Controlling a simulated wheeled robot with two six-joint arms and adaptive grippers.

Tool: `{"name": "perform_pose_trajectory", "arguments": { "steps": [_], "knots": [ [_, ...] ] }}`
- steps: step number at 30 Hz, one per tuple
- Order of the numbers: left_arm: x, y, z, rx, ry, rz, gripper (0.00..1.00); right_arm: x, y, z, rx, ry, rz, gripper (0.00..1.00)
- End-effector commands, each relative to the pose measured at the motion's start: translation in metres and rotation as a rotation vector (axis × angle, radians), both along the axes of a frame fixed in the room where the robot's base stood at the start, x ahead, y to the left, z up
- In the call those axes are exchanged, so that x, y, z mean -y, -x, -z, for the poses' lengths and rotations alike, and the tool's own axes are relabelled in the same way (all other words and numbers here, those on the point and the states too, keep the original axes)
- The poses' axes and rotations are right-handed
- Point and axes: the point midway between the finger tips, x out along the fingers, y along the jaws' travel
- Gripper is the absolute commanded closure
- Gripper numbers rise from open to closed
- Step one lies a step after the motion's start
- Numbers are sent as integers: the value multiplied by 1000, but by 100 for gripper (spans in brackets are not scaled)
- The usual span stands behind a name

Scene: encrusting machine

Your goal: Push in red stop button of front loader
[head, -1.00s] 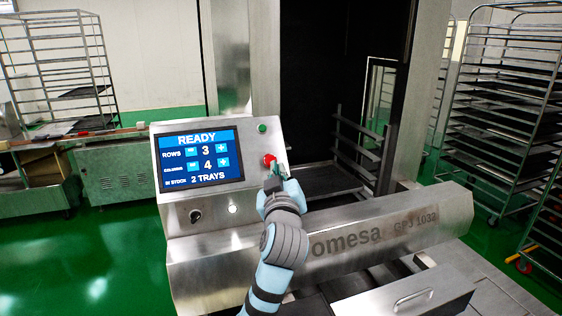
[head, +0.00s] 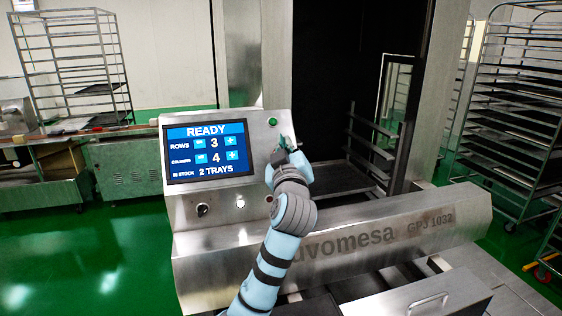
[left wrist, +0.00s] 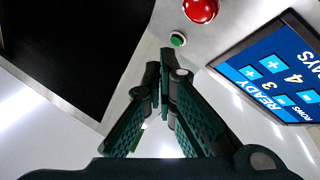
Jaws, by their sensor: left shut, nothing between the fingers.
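The red stop button (left wrist: 200,8) is a round dome on the steel control panel (head: 255,165), at the top edge of the left wrist view. In the head view my left gripper and wrist hide it. My left gripper (head: 283,143) is shut and empty in front of the panel's right side, just below the green button (head: 272,121). In the left wrist view the fingertips (left wrist: 167,60) are together, close to the green button in the picture and apart from the red one. Contact with the panel cannot be told. My right gripper is out of view.
The panel's screen (head: 206,151) reads READY, with rows 3 and columns 4. A dark tray (head: 345,178) lies in the loader opening to the right. Tray racks (head: 515,110) stand at the far right. Green floor is open at the left.

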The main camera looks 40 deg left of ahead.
Motion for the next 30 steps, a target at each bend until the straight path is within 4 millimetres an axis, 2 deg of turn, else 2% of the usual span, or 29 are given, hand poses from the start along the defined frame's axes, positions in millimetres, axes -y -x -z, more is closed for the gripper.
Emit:
{"name": "perform_pose_trajectory", "arguments": {
  "steps": [1,9,30],
  "knots": [
    [-5,-3,8,0,-2,-2,100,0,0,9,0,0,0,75],
    [-25,-17,25,0,0,0,100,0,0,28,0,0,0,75],
    [-29,-20,25,1,1,0,100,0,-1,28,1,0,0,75]
  ]
}}
